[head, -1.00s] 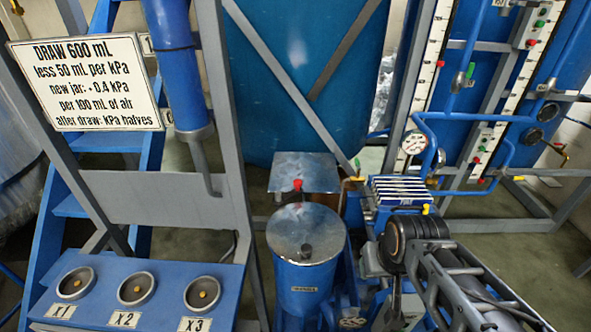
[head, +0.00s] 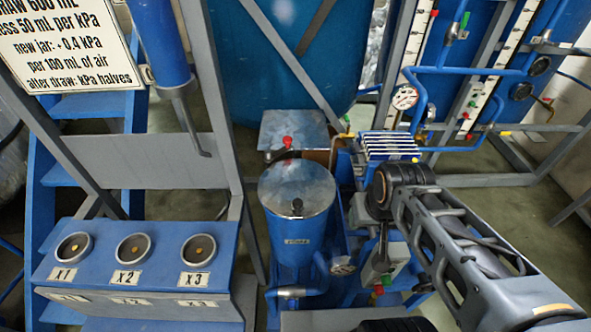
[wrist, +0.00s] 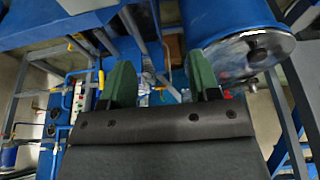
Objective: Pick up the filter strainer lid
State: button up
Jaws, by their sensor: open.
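I cannot make out the fingers in the head view.
A blue box with three round sockets (head: 135,248) stands at the left, beside a grey frame. A metal-topped box (head: 293,130) with a red knob is behind the strainer. A pressure gauge (head: 404,97) and blue pipes are at the back right. My arm fills the lower right.

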aim_at(297, 190)
jog(key=u, duration=0.7)
jog(key=k, duration=1.1)
jog(key=u, duration=1.75)
jog(key=i, duration=0.95)
jog(key=z, duration=0.65)
